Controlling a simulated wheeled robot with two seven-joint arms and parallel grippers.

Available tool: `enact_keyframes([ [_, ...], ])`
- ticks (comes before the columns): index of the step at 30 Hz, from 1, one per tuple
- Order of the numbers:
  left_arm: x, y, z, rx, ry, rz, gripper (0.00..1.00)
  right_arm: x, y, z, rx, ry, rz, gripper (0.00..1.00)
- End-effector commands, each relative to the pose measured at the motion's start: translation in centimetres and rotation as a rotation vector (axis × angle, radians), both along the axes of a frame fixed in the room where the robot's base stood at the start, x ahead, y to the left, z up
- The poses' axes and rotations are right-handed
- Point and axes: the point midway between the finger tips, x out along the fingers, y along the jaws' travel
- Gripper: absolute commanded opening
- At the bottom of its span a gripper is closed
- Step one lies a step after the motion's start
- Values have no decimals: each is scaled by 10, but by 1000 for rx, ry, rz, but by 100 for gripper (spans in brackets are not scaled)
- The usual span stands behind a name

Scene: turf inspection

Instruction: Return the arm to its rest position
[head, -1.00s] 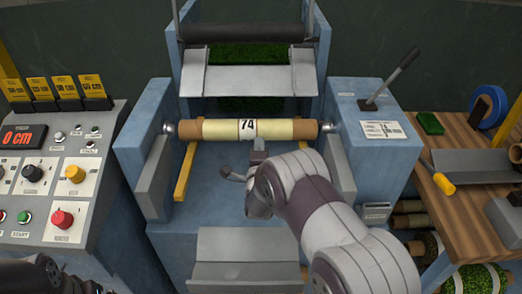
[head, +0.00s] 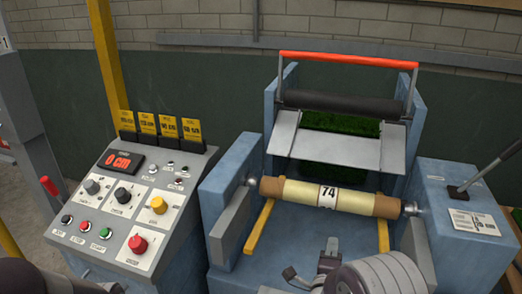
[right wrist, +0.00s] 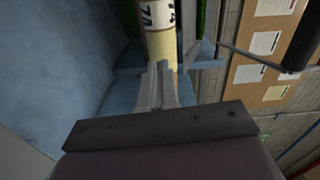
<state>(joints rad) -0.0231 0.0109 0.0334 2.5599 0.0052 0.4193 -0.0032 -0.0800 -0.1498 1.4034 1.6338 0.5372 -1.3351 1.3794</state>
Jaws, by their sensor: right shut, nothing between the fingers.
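My right arm (head: 375,275) comes in from the bottom of the head view. My right gripper (head: 332,246) is at the lower middle, in front of and below the roll labelled 74 (head: 328,194). In the right wrist view its fingers (right wrist: 163,84) are together and empty, pointing toward the roll (right wrist: 160,45). That view does not show clearly how large the gap to the roll is. The roll lies level between the two side holders of the blue machine (head: 232,160). My left gripper is not in view; only a dark part shows at the lower left corner.
A control panel (head: 137,205) with buttons, knobs and a red 0 cm display stands left of the machine. An orange-red bar (head: 348,60) and black roller (head: 345,105) cross its top. A lever (head: 485,170) stands on the right housing. Yellow rails (head: 259,226) lie below the roll.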

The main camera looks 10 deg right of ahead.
Motion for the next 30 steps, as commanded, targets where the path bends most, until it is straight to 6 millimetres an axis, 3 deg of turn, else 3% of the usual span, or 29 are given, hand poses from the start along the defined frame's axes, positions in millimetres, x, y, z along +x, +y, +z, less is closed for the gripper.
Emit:
enact_keyframes([
  [4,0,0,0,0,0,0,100,-12,23,-64,-190,447,165,0],
  [7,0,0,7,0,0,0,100,-40,55,-86,-399,844,469,0],
  [11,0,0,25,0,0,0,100,-115,84,-65,-707,1249,1005,0],
  [13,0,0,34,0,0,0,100,-159,86,-38,-839,1379,1264,0],
  [16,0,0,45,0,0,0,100,-198,80,-2,-940,1468,1470,0],
  [18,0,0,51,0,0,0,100,-203,76,17,-967,1474,1483,0],
  [21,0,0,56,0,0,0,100,-193,75,35,-993,1440,1445,0],
  [30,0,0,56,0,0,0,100,-189,74,36,-991,1435,1434,0],
])
